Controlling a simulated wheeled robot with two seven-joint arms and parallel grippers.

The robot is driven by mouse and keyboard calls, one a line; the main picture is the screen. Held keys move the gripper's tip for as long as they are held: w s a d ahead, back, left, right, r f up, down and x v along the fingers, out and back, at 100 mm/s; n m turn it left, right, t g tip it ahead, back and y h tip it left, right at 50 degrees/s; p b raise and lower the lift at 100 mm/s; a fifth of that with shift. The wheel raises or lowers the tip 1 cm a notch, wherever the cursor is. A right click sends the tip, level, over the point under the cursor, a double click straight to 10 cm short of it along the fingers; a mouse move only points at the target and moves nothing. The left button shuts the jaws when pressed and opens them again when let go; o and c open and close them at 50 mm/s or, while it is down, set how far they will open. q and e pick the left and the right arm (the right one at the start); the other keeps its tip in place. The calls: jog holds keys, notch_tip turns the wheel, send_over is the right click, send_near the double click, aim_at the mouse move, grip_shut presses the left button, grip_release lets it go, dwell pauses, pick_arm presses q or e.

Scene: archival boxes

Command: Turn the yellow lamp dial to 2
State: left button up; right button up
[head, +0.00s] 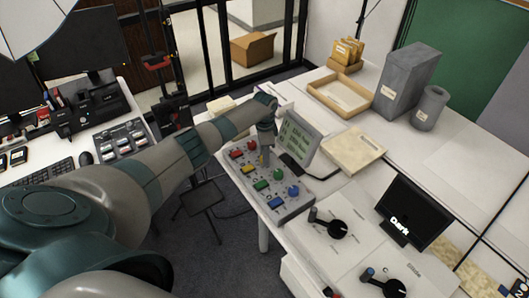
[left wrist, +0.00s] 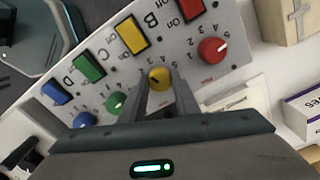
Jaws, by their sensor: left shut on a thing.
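The lamp panel (head: 291,207) lies on the white desk and has red, yellow, green and blue buttons and dials. In the left wrist view the yellow dial (left wrist: 159,76) sits beside the yellow button (left wrist: 131,35), in the row marked B. My left gripper (left wrist: 160,92) reaches down to the panel, with its two fingers shut on the yellow dial. In the head view my left gripper (head: 265,146) stands over the panel and mostly hides this dial. Numbers show around the dial, but I cannot read which one it points to. My right gripper is not in view.
The red dial (left wrist: 212,50) and green dial (left wrist: 115,103) are close on either side of the fingers. A grey screen (head: 299,136) stands right behind the panel.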

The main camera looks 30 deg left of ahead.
pick_arm(q)
jog(key=shift+r+n+p, duration=0.1)
jog(key=shift+n+p, duration=0.55)
jog(key=shift+n, duration=0.95)
jog(key=o, duration=1)
jog(key=shift+o, duration=0.2)
notch_tip(320, 180, up, 17)
jog(key=b, duration=0.4)
jog(key=shift+r, duration=0.2)
